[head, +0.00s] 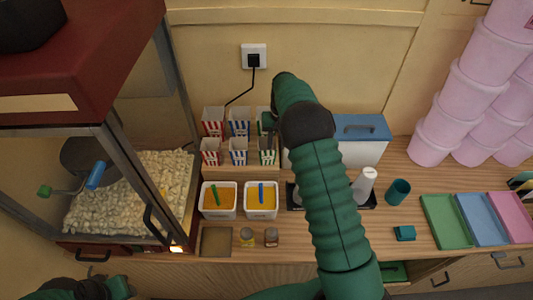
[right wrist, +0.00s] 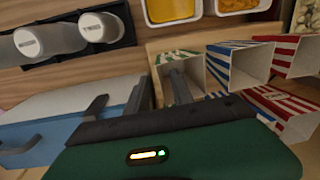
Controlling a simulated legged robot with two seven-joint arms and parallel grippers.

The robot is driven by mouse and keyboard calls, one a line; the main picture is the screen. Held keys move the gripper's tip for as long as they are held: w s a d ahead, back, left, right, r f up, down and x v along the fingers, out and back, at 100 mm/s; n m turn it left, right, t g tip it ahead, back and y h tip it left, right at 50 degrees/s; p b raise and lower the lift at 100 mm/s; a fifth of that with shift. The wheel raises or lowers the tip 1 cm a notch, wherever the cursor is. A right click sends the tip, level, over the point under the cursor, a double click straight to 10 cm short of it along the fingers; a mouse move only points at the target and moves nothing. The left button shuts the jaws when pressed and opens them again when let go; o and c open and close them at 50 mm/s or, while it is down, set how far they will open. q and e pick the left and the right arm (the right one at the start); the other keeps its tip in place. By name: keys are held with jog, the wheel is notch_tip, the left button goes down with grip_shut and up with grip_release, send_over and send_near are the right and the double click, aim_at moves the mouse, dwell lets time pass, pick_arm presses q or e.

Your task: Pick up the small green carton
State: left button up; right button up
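Two green-striped cartons stand at the right end of two rows. The front one (head: 267,151) is in plain view. The back one (head: 262,118) is partly hidden by my right gripper. My right gripper (head: 270,124) points down at these cartons. In the right wrist view its two fingers (right wrist: 160,90) are apart. One finger overlaps the mouth of a green-striped carton (right wrist: 180,57) and the other is outside its left side. I cannot tell whether they touch it. My left gripper (head: 92,288) is only partly seen at the bottom left; its fingers are unclear.
Red-striped (head: 211,151) and blue-striped cartons (head: 238,151) stand close beside the green ones. A blue-lidded white box (head: 362,150) is to the right. Tubs of orange (head: 219,212) and yellow (head: 261,212) stand in front. A popcorn machine (head: 110,120) is at the left.

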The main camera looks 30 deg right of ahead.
aim_at(275, 154)
jog(key=f+p, duration=0.3)
jog(key=f, duration=0.2)
jog(key=shift+a, duration=0.2)
jog(key=shift+s+f, duration=0.15)
jog(key=shift+f, duration=0.15)
jog(key=shift+w+a, duration=0.15)
jog(key=shift+w, duration=0.05)
grip_shut()
jog(key=shift+s, duration=0.1)
